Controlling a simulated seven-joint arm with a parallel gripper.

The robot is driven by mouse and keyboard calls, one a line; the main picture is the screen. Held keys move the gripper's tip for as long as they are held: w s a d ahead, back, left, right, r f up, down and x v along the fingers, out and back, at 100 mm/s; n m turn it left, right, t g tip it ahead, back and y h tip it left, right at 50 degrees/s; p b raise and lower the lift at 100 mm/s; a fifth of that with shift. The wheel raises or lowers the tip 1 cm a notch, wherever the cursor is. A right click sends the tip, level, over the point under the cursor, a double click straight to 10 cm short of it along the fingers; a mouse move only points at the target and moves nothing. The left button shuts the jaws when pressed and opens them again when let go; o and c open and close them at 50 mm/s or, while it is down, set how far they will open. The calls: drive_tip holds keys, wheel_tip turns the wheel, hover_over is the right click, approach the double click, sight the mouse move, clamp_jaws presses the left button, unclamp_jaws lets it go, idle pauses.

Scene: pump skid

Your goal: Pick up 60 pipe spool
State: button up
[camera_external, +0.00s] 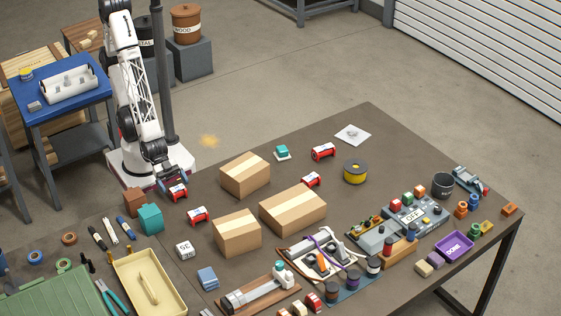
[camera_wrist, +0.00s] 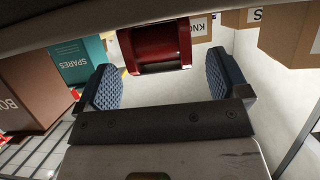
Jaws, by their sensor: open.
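My gripper (camera_external: 172,182) is low at the table's left part, right by the nearest spool. In the wrist view my gripper (camera_wrist: 165,88) is open, with blue ribbed pads apart. A red spool (camera_wrist: 155,48) shows just beyond and between the pads, partly cut off at the top.
A teal box (camera_external: 151,219) marked SPARES and a brown box (camera_external: 134,201) stand close by my gripper. Cardboard boxes (camera_external: 245,173) stand to the right. A white label block (camera_external: 185,250) lies in front.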

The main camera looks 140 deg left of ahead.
sight(176, 187)
drive_tip(key=shift+x, duration=1.25)
drive_tip(key=c, duration=1.1)
drive_tip(key=shift+r, duration=0.1)
drive_tip(key=shift+c, duration=0.2)
drive_tip(key=shift+r, duration=4.9)
